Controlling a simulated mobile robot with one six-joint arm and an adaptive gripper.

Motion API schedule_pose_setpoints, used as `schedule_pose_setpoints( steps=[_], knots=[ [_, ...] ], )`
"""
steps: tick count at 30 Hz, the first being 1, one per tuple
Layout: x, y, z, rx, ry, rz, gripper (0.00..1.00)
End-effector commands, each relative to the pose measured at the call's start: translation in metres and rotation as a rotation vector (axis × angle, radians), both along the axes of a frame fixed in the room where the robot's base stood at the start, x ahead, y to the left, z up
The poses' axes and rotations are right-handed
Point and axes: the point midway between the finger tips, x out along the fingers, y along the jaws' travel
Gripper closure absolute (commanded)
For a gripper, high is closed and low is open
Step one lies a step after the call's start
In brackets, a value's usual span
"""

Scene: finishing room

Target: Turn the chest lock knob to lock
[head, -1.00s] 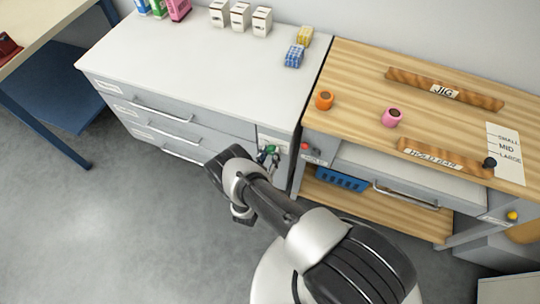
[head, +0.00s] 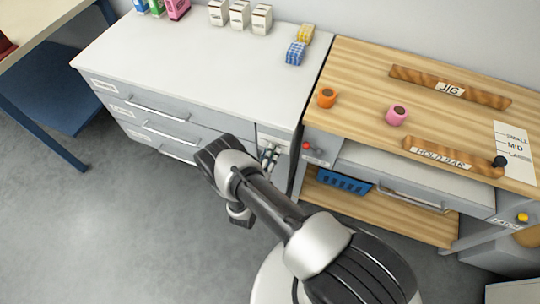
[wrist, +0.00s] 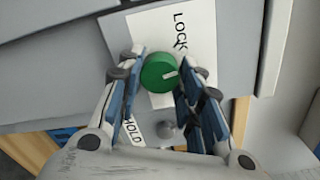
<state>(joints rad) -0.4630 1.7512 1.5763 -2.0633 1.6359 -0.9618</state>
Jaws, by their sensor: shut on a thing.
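The chest lock knob (wrist: 157,70) is round and green with a short white mark pointing right in the wrist view. In the head view my gripper (head: 268,156) is at the right end of the grey drawer chest (head: 150,112), and I cannot make out the knob there.
A small grey round part (wrist: 166,130) lies below the knob. Boxes (head: 240,14) stand on the chest top. Open floor (head: 90,240) lies at left.

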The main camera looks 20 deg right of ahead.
Motion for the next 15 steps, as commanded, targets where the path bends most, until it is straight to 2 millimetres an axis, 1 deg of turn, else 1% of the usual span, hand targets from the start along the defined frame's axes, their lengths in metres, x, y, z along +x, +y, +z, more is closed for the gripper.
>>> schedule_pose_setpoints(
  steps=[9, 15],
  knots=[
    [-0.0005, -0.0008, -0.0001, -0.234, 0.172, -0.002, 0.91],
    [-0.0005, -0.0007, 0.0001, -0.355, 0.260, -0.002, 0.91]
  ],
)
